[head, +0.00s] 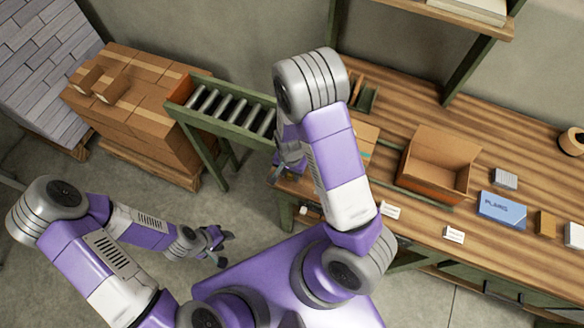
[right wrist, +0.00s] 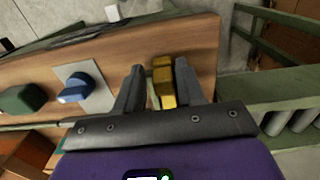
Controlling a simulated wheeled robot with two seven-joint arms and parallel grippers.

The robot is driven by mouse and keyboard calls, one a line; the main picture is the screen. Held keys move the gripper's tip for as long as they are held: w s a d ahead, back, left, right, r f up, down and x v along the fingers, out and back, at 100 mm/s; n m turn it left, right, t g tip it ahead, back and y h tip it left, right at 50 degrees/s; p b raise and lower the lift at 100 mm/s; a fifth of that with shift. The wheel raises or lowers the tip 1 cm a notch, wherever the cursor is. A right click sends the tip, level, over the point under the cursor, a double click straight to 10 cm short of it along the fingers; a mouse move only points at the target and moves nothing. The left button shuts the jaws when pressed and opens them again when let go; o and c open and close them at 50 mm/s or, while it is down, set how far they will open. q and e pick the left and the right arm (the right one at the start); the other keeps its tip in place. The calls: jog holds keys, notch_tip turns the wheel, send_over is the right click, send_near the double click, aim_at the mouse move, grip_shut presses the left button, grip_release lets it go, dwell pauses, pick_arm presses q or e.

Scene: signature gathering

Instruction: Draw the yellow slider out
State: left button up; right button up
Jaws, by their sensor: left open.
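The yellow slider (right wrist: 163,82) shows in the right wrist view at the edge of the wooden bench top. My right gripper (right wrist: 160,88) has one finger on each side of it. A narrow gap shows on the slider's left, while its right side lies close to the other finger. In the head view my right gripper (head: 288,164) is at the bench's left end, partly hidden by my right arm, and the slider cannot be made out there. My left gripper (head: 221,245) is open and empty over the floor, away from the bench.
In the right wrist view, a blue knob (right wrist: 76,90) on a pale plate and a dark green object (right wrist: 22,100) are left of the slider. In the head view, a roller conveyor (head: 228,107) adjoins the bench. An open cardboard box (head: 440,165) stands on the bench.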

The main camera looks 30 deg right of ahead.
jog(key=shift+o, duration=0.7)
jog(key=shift+w, duration=0.15)
jog(key=shift+d+r, duration=0.1)
jog(key=shift+r, duration=0.3)
notch_tip(320, 180, up, 7)
jog(key=shift+f+p, duration=0.1)
jog(key=shift+p, duration=0.7)
